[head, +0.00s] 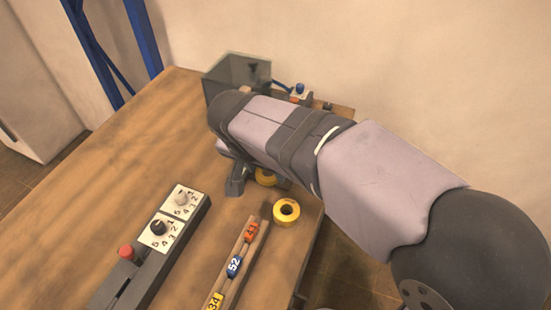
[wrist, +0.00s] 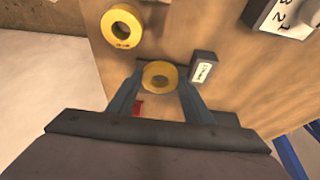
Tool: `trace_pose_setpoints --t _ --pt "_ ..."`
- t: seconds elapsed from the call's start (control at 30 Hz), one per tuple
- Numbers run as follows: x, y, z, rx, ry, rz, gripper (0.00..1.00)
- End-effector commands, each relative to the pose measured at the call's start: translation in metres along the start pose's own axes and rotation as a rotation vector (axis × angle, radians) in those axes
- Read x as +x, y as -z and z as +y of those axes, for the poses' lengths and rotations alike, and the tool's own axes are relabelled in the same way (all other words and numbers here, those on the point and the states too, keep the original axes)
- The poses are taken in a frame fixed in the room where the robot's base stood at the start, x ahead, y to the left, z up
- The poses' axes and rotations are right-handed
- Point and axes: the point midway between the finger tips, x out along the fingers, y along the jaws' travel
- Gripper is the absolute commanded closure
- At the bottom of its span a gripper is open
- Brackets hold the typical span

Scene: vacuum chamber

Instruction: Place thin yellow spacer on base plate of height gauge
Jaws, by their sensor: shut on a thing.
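My gripper (wrist: 160,78) is shut on a yellow ring-shaped spacer (wrist: 161,75), with one blue-grey finger on each side of it. In the head view the arm covers most of the gripper, and only part of this spacer (head: 265,178) shows beneath it. A second yellow ring (wrist: 122,26) with dark marking on its side lies apart on the table, also in the head view (head: 286,212). A small dark block with a white label (wrist: 204,67) stands right beside the gripper. I cannot clearly identify the height gauge's base plate.
A control box with knobs (head: 174,215) and a red button (head: 126,251) stands at the left. A wooden rack with numbered coloured pieces (head: 233,266) lies in front. A grey open box (head: 237,70) stands behind the arm. The table's left part is clear.

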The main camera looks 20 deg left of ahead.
Motion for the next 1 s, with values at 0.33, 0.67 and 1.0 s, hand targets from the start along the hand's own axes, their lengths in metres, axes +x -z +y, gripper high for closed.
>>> trace_pose_setpoints --t 0.33,0.67,1.0 --pt "0.015 0.013 0.000 0.000 0.002 0.001 0.76" --pt "0.042 0.034 0.000 0.001 -0.002 -0.001 0.76" --pt "0.056 0.039 -0.001 -0.001 0.002 0.001 0.76"
